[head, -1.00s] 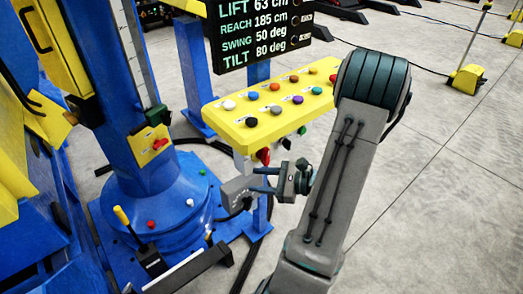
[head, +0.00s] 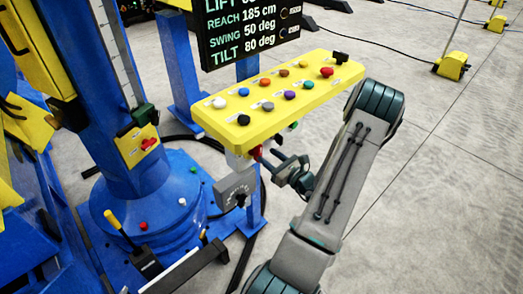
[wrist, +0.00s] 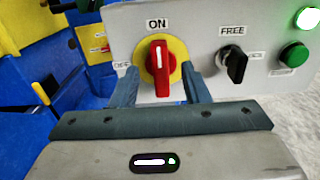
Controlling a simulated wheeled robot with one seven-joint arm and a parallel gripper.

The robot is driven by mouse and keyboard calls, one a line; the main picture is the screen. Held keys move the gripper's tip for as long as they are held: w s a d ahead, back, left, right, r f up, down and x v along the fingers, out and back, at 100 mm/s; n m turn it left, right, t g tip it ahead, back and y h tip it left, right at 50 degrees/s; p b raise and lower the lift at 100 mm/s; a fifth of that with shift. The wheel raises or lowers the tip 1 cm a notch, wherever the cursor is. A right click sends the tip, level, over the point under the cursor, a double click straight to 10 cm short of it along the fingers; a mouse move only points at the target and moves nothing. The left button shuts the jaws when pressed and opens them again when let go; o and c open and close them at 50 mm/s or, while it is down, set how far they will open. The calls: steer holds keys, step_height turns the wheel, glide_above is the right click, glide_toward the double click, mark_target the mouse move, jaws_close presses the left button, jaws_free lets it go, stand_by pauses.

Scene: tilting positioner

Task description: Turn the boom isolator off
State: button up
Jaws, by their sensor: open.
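A red rotary switch (wrist: 158,68) on a yellow disc sits on the grey front panel under the yellow console. Its handle is upright, with its white mark at the top under the label ON. A label at the left, likely OFF, is partly hidden by a finger. My gripper (wrist: 160,78) is open, with one finger on each side of the switch; I cannot tell whether they touch it. In the head view my gripper (head: 277,160) is beside the red switch (head: 256,152). I cannot read a name for this switch.
A black FREE knob (wrist: 233,66) and a green button (wrist: 293,54) are close to the right. The yellow console (head: 320,92) with several buttons overhangs the panel. A grey box (head: 237,187) hangs below. Another red switch (head: 148,143) is on the blue column.

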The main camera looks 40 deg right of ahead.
mark_target(261, 151)
steer(key=shift+w+a, duration=0.2)
steer(key=shift+w, duration=2)
steer(key=shift+c, duration=0.3)
jaws_close()
